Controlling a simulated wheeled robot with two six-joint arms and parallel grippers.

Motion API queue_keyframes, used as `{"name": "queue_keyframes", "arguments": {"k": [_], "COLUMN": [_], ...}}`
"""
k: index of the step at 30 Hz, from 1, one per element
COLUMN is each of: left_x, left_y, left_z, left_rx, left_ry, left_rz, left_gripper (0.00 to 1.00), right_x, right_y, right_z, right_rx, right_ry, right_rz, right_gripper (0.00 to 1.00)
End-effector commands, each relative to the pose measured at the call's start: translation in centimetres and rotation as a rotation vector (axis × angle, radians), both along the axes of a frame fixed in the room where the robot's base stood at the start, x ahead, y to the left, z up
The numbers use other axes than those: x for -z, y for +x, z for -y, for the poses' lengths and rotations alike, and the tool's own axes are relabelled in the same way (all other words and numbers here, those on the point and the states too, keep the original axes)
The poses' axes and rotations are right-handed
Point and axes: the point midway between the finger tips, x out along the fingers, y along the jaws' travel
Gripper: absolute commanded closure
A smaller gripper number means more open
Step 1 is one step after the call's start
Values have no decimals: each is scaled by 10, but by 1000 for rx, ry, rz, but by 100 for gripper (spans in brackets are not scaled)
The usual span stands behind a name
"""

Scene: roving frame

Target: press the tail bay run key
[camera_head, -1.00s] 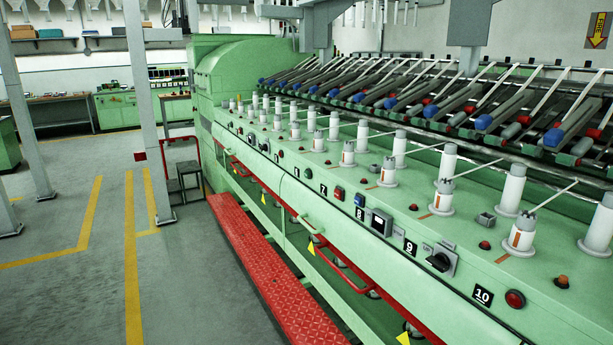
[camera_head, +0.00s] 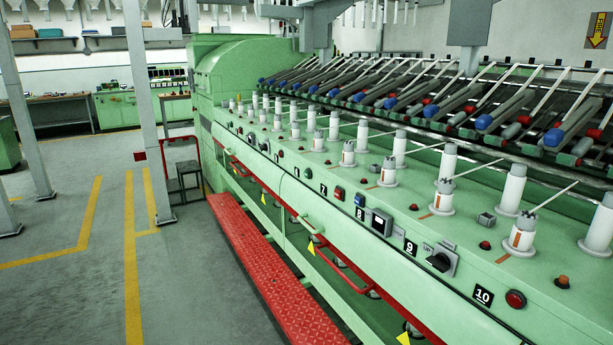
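A long green roving frame (camera_head: 330,210) runs from the right foreground to the far centre, with numbered bays along its front panel. Bay label 10 (camera_head: 482,295) is nearest, with a round red button (camera_head: 515,299) to its right. Label 9 (camera_head: 410,247) has a black rotary switch (camera_head: 440,262) marked UP to its right. Near label 8 (camera_head: 359,213) are a dark gauge-like box (camera_head: 381,223) and a blue button (camera_head: 360,200). A red button (camera_head: 339,193) is near label 7 (camera_head: 323,190). I cannot tell which control is the tail bay run key. Neither gripper is in view.
A red step (camera_head: 270,270) runs along the frame's foot. Grey floor with yellow lines (camera_head: 131,260) lies open at left. A grey post (camera_head: 145,110) and a small dark step stool (camera_head: 187,180) stand near the far end. White bobbins (camera_head: 513,190) line the frame's top.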

Motion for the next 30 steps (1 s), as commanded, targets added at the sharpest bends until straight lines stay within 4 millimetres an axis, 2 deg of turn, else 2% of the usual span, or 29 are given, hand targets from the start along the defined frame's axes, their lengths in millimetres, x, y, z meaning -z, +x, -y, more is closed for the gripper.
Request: {"name": "queue_keyframes", "arguments": {"k": [7, 15, 30], "left_x": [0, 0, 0], "left_y": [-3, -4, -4], "left_z": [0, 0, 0], "left_rx": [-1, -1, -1], "left_ry": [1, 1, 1], "left_rz": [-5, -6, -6], "left_gripper": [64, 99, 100], "right_x": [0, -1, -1], "right_y": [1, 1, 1], "right_z": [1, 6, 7], "right_rx": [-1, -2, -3], "right_ry": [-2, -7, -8], "right_rz": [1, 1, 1], "right_gripper": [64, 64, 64]}}
